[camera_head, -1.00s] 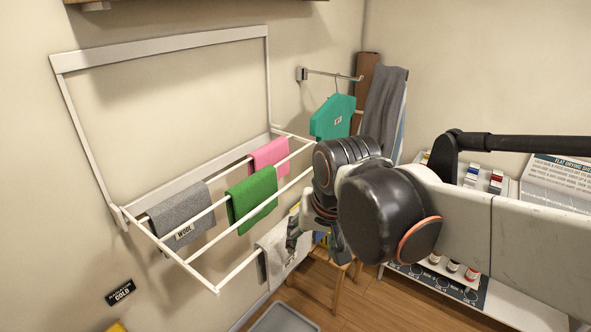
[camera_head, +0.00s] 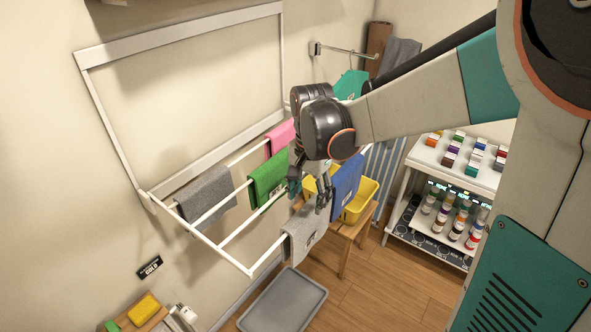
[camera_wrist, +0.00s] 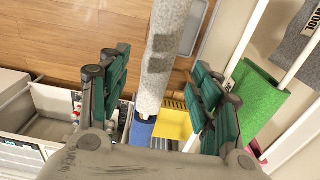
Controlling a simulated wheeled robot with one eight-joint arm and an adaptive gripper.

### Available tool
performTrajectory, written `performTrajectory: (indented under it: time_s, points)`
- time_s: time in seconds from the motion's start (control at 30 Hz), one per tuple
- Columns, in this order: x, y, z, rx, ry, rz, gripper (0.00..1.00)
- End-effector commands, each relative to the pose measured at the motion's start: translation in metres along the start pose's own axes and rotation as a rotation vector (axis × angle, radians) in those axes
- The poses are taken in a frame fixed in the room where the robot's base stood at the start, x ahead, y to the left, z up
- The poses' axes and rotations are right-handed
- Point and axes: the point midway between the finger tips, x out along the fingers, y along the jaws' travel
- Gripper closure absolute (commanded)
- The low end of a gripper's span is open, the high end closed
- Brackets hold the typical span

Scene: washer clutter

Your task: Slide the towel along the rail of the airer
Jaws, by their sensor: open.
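The white airer (camera_head: 235,265) juts from the wall with several rails. A light grey towel (camera_head: 303,235) hangs over its front rail. In the wrist view this towel (camera_wrist: 163,55) lies between my two sets of fingers, and no contact shows. A blue towel (camera_head: 346,180) hangs farther along the front rail, right of the light grey one. My gripper (camera_head: 309,190) is open and empty, just above and beside the light grey towel. A green towel (camera_head: 268,178), a pink towel (camera_head: 280,137) and a darker grey towel (camera_head: 207,193) hang on rails nearer the wall.
A yellow basket (camera_head: 358,203) stands on a wooden stool (camera_head: 347,232) behind the blue towel. A grey tray (camera_head: 283,300) lies on the floor below. A white trolley (camera_head: 425,155) with bottles and small boxes stands right. A teal garment (camera_head: 350,85) hangs on a wall arm.

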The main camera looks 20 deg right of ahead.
Motion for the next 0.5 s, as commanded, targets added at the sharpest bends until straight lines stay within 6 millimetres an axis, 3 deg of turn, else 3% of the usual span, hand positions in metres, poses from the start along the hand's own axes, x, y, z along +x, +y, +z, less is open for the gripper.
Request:
performTrajectory:
  time_s: [0.5]
  points:
    - [0.091,-0.001,0.0,-0.002,0.001,-0.001,0.42]
